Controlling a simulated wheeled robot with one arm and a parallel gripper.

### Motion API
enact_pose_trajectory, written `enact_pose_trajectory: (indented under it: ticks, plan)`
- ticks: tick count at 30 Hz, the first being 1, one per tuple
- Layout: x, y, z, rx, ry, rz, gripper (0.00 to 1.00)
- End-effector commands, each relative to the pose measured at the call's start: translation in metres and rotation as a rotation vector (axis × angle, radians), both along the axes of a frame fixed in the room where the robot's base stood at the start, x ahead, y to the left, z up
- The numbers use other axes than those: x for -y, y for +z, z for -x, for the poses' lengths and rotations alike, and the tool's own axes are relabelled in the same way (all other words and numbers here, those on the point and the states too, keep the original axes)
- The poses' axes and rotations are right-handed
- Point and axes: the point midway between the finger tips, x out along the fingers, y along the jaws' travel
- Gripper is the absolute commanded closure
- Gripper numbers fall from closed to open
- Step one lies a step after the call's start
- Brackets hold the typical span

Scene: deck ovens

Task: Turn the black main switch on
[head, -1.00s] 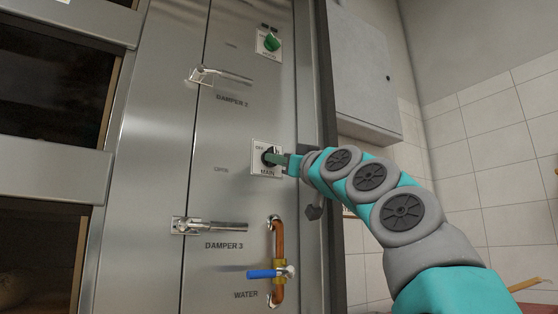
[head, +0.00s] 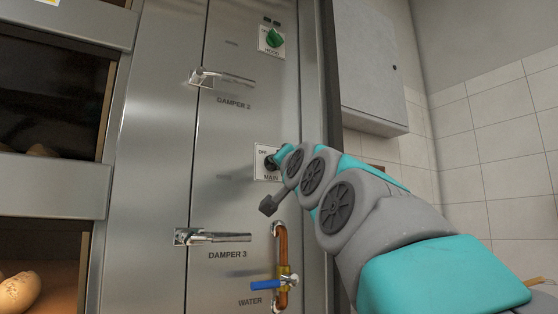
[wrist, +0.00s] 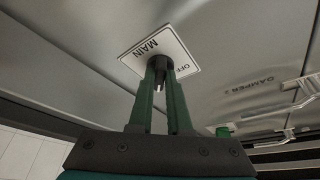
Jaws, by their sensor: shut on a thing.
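The black main switch (head: 270,163) is on a white plate lettered OFF and MAIN, on the steel panel in the head view. My gripper (head: 279,156) reaches it from the right and covers part of it. In the wrist view the black knob (wrist: 159,64) sits between the two green fingertips, and my gripper (wrist: 160,75) is shut on it. The white plate (wrist: 172,47) appears upside down behind it. The ON side of the plate and the knob's exact pointing direction are hidden by my fingers and arm.
A green HOOD switch (head: 274,38) is above. Damper levers (head: 222,77) and (head: 212,237) and the blue-handled water valve (head: 267,285) are near my arm. Oven openings with bread (head: 17,292) are at left. A grey wall cabinet (head: 370,75) is at right.

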Motion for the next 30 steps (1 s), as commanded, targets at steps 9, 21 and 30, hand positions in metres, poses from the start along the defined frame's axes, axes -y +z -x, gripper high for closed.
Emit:
enact_pose_trajectory:
  ticks: [9, 21, 30]
  plan:
    - [0.0005, 0.0023, 0.0007, -0.037, -0.002, -0.062, 1.00]
    - [0.0003, 0.0025, 0.0008, -0.042, 0.000, -0.070, 1.00]
    - [0.0000, 0.0018, 0.0007, -0.042, 0.001, -0.068, 0.55]
